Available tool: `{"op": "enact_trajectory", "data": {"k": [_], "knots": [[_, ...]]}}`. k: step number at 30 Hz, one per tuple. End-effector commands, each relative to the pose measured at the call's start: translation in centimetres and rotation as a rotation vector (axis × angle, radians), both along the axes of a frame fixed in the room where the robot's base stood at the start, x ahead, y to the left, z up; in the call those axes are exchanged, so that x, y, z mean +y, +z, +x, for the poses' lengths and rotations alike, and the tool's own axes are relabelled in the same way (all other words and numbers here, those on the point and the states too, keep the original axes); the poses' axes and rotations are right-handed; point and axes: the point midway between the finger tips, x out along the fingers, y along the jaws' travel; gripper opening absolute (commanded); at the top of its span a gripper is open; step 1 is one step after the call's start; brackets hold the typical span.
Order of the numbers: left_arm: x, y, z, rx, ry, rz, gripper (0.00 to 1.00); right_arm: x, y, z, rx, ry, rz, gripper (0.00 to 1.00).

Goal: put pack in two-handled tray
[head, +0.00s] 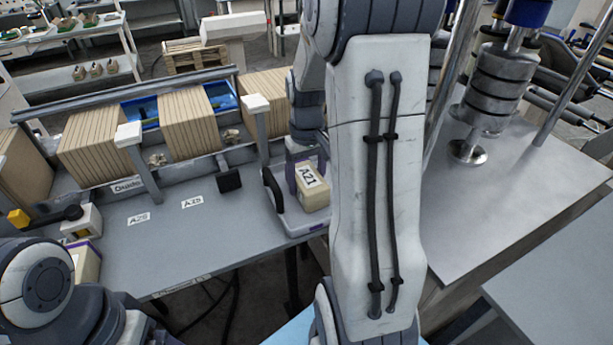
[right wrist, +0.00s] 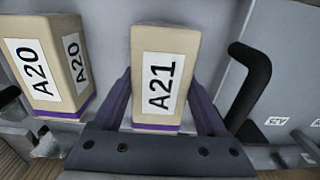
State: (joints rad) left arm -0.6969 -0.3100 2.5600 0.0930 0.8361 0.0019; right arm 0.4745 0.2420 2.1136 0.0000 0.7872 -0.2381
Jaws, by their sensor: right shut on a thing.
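The pack labelled A21 (head: 312,185) is a cream block with a purple band at its base. My right gripper (right wrist: 161,100) is shut on it, with one purple finger on each side. The pack is upright over the grey two-handled tray (head: 291,222), between its black handles; I cannot tell whether its base touches the tray floor. My right arm hides part of the tray in the head view. My left gripper is not seen.
The grey bench (head: 190,240) has a clear front area with labels. Rows of brown boards (head: 187,122) stand behind it, with posts in front. Another cream pack (head: 87,262) is at the left, near my left arm.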

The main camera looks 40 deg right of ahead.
Motion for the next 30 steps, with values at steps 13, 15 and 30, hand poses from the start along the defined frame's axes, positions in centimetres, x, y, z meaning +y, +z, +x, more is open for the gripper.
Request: {"op": "enact_trajectory", "data": {"k": [13,15,30], "knots": [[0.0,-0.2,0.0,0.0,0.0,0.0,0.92,0.0,-0.6,0.0,-0.001,0.0,0.0,0.86],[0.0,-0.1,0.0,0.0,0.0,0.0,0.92,0.0,-0.6,0.0,-0.001,0.0,0.0,1.0],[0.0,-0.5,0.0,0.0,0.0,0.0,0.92,-0.1,3.0,0.1,-0.008,0.0,-0.004,1.0]]}}
